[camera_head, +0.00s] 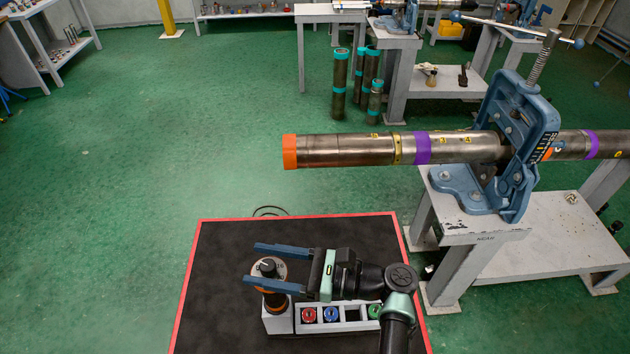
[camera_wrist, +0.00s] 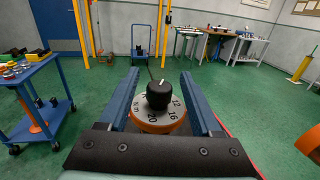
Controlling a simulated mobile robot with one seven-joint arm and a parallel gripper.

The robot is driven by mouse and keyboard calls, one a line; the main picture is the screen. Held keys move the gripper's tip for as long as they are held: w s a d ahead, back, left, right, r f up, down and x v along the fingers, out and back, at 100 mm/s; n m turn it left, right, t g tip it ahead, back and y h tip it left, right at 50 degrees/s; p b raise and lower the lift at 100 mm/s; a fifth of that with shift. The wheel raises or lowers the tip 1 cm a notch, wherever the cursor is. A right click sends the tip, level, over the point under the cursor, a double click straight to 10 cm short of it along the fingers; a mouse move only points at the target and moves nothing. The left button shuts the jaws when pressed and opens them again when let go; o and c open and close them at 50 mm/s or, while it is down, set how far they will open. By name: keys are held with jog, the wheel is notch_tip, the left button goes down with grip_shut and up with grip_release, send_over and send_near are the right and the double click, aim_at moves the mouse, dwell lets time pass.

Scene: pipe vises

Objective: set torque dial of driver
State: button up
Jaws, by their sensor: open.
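The driver (camera_head: 274,301) stands upright in a grey block, its top facing up. Its torque dial (camera_head: 268,267) is a black knob over a pale numbered disc with an orange rim. In the wrist view the knob (camera_wrist: 159,95) has a white mark at its far side; the disc (camera_wrist: 156,117) shows 12, 16, 20 and N·m. My gripper (camera_head: 253,264) is open, with one blue finger on each side of the dial. In the wrist view my gripper (camera_wrist: 160,72) shows visible gaps between both fingers and the knob.
A grey rack (camera_head: 342,329) beside the driver holds red, blue and green round pieces. They sit on a black, red-edged top (camera_head: 225,260). A blue vise (camera_head: 508,150) holds a long metal pipe (camera_head: 345,150) behind and right. Green floor lies open at left.

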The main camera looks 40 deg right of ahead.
jog(key=b+v, duration=0.2)
jog(key=v, duration=0.8)
jog(key=shift+s+d, duration=0.15)
